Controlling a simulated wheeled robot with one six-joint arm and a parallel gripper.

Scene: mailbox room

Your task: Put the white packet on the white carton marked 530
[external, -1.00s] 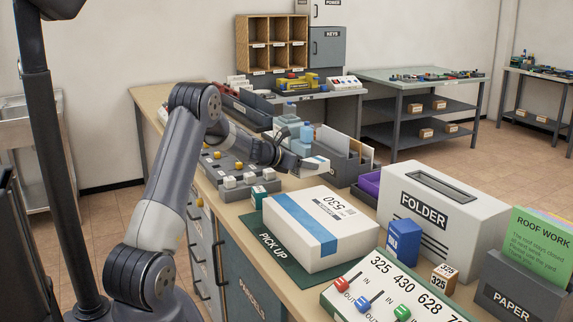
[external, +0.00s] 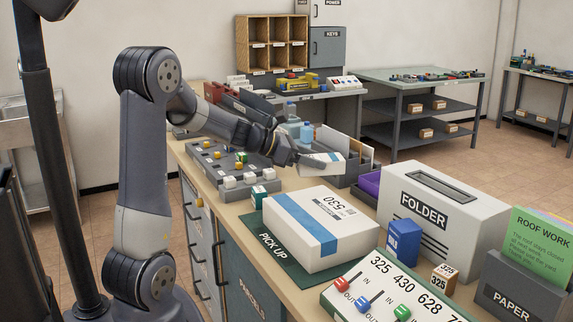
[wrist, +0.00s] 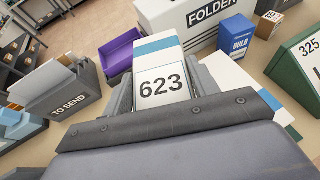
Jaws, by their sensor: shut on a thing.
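The white packet (external: 330,166), with a blue stripe and the number 623, shows in the external view above the desk behind the carton. In the wrist view the packet (wrist: 160,88) sits between my fingers. My gripper (external: 312,163) is shut on it; the fingers also show in the wrist view (wrist: 162,98). The white carton marked 530 (external: 320,223), with a blue band, lies flat on the green PICK UP mat (external: 268,255), nearer the camera than my gripper. In the wrist view my gripper partly hides the carton (wrist: 222,72) at the right.
The grey FOLDER box (external: 440,212) and blue BULB box (external: 403,242) stand right of the carton. The TO SEND holder (wrist: 68,98) and purple tray (wrist: 112,53) are near the packet. A small teal block (external: 258,197) stands behind the carton. The carton's top is clear.

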